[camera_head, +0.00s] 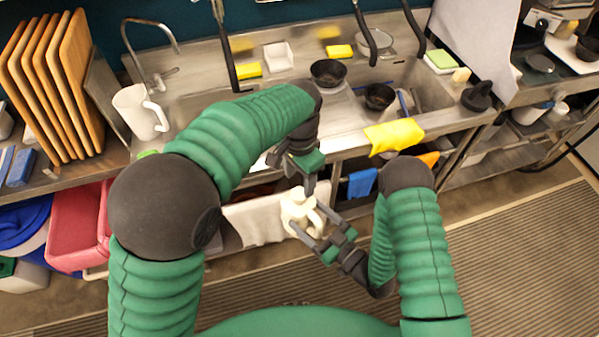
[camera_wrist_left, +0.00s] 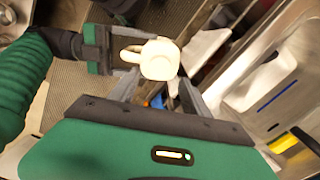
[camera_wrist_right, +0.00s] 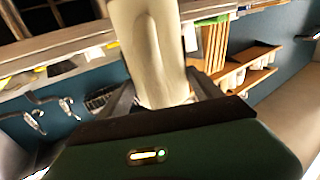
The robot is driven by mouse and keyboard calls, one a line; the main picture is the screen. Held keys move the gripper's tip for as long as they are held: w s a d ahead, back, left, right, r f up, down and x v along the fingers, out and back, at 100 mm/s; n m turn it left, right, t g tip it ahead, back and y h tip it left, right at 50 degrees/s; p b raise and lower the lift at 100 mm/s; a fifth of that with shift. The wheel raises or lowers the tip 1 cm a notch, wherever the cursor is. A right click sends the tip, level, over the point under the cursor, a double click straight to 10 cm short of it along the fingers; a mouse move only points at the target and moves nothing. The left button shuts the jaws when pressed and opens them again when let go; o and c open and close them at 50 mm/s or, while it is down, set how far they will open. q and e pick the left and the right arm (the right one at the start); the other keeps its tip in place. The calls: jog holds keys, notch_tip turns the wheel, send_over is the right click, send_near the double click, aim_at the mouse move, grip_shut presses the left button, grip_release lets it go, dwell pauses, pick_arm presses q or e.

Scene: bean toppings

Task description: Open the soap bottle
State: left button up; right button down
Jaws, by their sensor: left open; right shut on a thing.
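The soap bottle (camera_head: 299,210) is cream-white with a looped handle. It is held in the air in front of the sink counter. My right gripper (camera_head: 308,219) is shut on its body. In the right wrist view the bottle (camera_wrist_right: 152,48) fills the space between the fingers. My left gripper (camera_head: 293,176) is open just above the bottle's top. In the left wrist view the round top of the bottle (camera_wrist_left: 159,59) shows between and beyond the open fingers, with the handle to its left. I cannot tell whether the left fingers touch it.
The steel sink counter (camera_head: 205,85) runs behind, with a white pitcher (camera_head: 140,112), dark bowls (camera_head: 327,74) and sponges on it. A yellow cloth (camera_head: 394,136) hangs at its front edge. Wooden boards (camera_head: 45,85) stand left, above a red bin (camera_head: 78,225).

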aim_at(299, 193)
pick_arm(q)
notch_tip(299, 193, down, 6)
jog(key=shift+f, duration=0.1)
jog(key=shift+c, duration=0.3)
grip_shut()
jog(key=shift+o, duration=0.8)
grip_release()
